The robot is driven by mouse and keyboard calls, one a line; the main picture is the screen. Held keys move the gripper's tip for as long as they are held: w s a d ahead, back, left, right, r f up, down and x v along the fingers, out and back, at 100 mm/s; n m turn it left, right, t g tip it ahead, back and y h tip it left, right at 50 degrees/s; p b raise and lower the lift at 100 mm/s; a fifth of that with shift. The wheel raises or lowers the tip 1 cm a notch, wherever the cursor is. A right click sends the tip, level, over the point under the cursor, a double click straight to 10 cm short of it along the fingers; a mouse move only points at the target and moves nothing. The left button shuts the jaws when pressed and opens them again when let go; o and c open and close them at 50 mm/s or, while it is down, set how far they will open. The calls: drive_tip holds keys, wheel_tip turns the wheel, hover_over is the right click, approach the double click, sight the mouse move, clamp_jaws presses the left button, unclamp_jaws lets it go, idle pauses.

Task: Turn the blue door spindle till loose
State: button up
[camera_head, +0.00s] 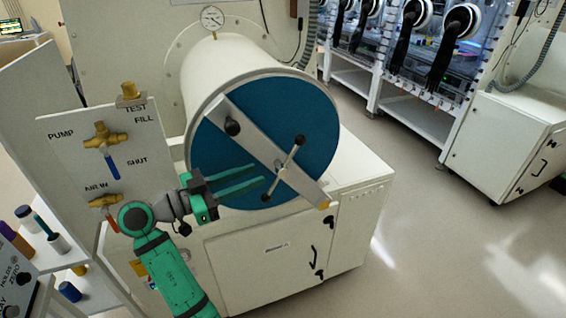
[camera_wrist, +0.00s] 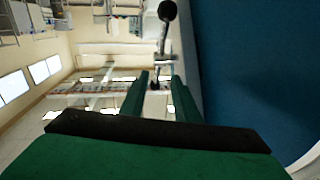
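The blue round door (camera_head: 235,140) closes the end of the white cylinder chamber. A pale bar crosses it diagonally. The spindle (camera_head: 284,170) is a metal T-handle on that bar, with a dark knob at its upper end and a lower end toward the bar's underside. My gripper (camera_head: 261,176) points right across the door's face, its green fingers parted, tips just left of the spindle. In the wrist view the spindle handle (camera_wrist: 165,38) stands beyond the open fingertips (camera_wrist: 161,76), its lower end showing between them. I cannot tell whether anything touches.
A valve panel (camera_head: 95,160) with brass fittings stands left of the door, close to my arm. A black knob (camera_head: 232,128) sits on the upper part of the bar. A white cabinet (camera_head: 270,250) is below. Open floor (camera_head: 430,240) lies to the right, before the glovebox row.

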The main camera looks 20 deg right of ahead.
sight(283, 166)
drive_tip(key=x, duration=0.8)
drive_tip(key=shift+s+d, duration=0.3)
drive_tip(key=shift+d, duration=0.05)
drive_tip(key=shift+x, duration=1.05)
drive_tip(key=shift+w, duration=0.15)
drive_tip(key=shift+a, duration=0.1)
clamp_jaws()
